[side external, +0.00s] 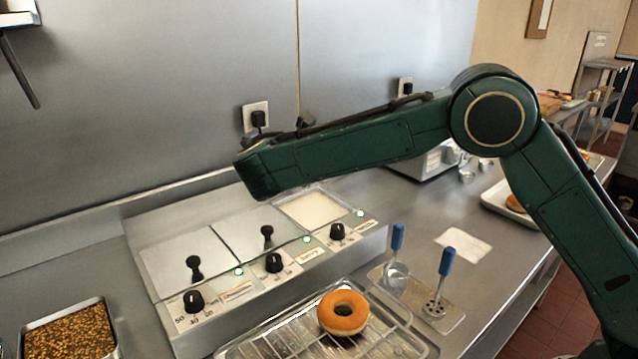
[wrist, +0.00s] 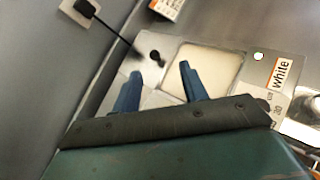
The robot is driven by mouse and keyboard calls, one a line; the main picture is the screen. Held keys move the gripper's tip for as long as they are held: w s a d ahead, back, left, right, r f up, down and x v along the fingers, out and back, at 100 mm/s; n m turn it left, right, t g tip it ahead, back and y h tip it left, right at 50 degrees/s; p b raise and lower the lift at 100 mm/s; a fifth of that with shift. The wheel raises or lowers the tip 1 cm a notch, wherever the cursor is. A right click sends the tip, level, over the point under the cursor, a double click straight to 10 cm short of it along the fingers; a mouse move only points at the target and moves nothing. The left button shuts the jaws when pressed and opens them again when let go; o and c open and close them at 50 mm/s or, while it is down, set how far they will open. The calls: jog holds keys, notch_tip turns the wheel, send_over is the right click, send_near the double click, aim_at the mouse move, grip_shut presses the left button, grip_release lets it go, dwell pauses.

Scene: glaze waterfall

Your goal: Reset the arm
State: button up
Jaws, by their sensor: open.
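My gripper (wrist: 160,84) shows in the wrist view as two blue fingers standing apart, with nothing between them. It is over the glaze station, near the open well of white glaze (wrist: 207,72), which has a "White" label beside it. In the side view my green arm reaches left above the station (side external: 262,275), and I cannot make out the fingers there. The open pale well (side external: 312,209) is at the station's right end. The two wells to its left are covered by metal lids with black knobs. A plain ring donut (side external: 330,324) sits on a wire rack in front of the station.
Two blue-handled tools (side external: 444,275) stand on a small tray right of the rack. A tray of brown bits (side external: 70,336) is at the lower left. A white cloth (side external: 463,246) lies on the counter. The wall with sockets (side external: 256,112) rises close behind the station.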

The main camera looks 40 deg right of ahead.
jog(key=s+d+r+m+g+y, duration=0.1)
jog(key=s+d+r+m+y, duration=0.1)
jog(key=s+d+r+m, duration=0.3)
jog(key=s+d+r+m+y, duration=0.1)
jog(key=s+d+m, duration=0.25)
jog(key=s, duration=0.35)
jog(key=s+d+r+m+g+y, duration=0.1)
jog(key=s+d+r+m+y, duration=0.1)
jog(key=s+d+r+m, duration=0.25)
jog(key=s+f+m+y, duration=0.1)
jog(key=s+f+m, duration=0.1)
jog(key=s, duration=0.6)
jog(key=s+f+m+g+y, duration=0.1)
jog(key=s+f+m, duration=0.1)
jog(key=s+m, duration=0.3)
jog(key=s+a+f+m+y, duration=0.1)
jog(key=s+f+m, duration=0.2)
jog(key=s, duration=0.8)
jog(key=shift+s+m, duration=0.4)
